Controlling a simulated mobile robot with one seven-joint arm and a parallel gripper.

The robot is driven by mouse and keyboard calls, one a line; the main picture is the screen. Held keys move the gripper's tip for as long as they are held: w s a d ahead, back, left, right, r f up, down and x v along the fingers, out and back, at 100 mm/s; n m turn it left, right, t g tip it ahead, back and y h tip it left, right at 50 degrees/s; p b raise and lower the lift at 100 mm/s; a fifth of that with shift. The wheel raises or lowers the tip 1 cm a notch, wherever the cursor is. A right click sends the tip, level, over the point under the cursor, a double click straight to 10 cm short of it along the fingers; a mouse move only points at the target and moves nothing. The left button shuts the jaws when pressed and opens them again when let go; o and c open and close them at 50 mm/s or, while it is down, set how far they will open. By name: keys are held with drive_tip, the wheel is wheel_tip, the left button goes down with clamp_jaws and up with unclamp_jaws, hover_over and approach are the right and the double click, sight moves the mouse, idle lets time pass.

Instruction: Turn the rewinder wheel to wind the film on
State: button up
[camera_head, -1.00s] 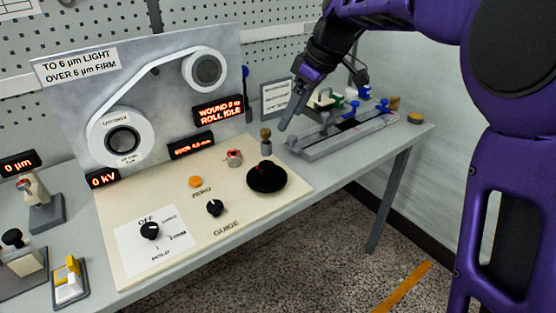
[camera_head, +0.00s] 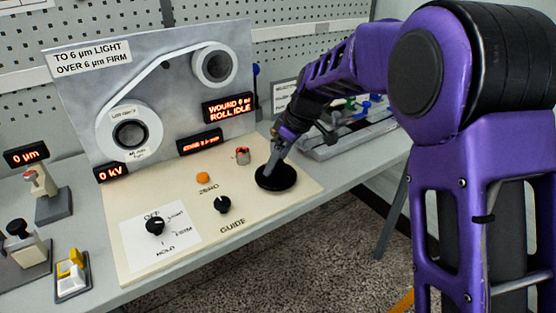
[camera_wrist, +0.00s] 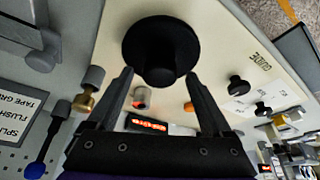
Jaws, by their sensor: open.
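The rewinder wheel is a black disc (camera_head: 277,178) with a raised hub, on the right part of the cream panel. In the wrist view the wheel (camera_wrist: 160,45) shows at the top centre, its hub between the fingertips. My gripper (camera_head: 273,168) is over the wheel, fingers pointing down. In the wrist view my gripper (camera_wrist: 160,78) is open, one finger on each side of the hub; I cannot tell if they touch it. The film runs from the lower left roll (camera_head: 129,134) to the upper right roll (camera_head: 214,65). A display (camera_head: 229,107) reads "WOUND 0" and "ROLL IDLE".
The panel also has a red-topped knob (camera_head: 243,156), an orange zero button (camera_head: 202,206), a guide knob (camera_head: 223,203) and a selector knob (camera_head: 155,225). A grey splicing fixture (camera_head: 350,138) lies right of the panel. A small grey-topped post (camera_wrist: 95,77) stands near a finger.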

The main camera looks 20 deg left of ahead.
clamp_jaws()
idle(0.5)
drive_tip(key=shift+m, duration=0.3)
drive_tip(key=m+t, duration=0.1)
drive_tip(key=m, duration=0.1)
drive_tip(key=m+p, duration=0.1)
drive_tip(key=m, duration=0.1)
drive_tip(key=shift+s+a+r+m+t+h, duration=0.1)
drive_tip(key=shift+s+m+t+h, duration=0.05)
drive_tip(key=shift+m+t+h, duration=0.2)
drive_tip(key=m+h+p, duration=0.1)
drive_tip(key=m, duration=0.1)
drive_tip(key=m+t+p, duration=0.1)
drive_tip(key=m, duration=0.1)
drive_tip(key=shift+s+a+h, duration=0.1)
drive_tip(key=shift+a+h, duration=0.05)
drive_tip(key=shift+h, duration=0.2)
drive_tip(key=m+h+p, duration=0.1)
drive_tip(key=m, duration=0.1)
drive_tip(key=m+t+h+p, duration=0.1)
drive_tip(key=m, duration=0.2)
drive_tip(key=shift+a+m, duration=0.15)
drive_tip(key=shift+m, duration=0.2)
drive_tip(key=m, duration=0.2)
drive_tip(key=m+h+p, duration=0.1)
drive_tip(key=m, duration=0.1)
drive_tip(key=shift+a+m+g+h, duration=0.1)
drive_tip(key=shift+m+g+h, duration=0.2)
drive_tip(key=shift+m, duration=0.1)
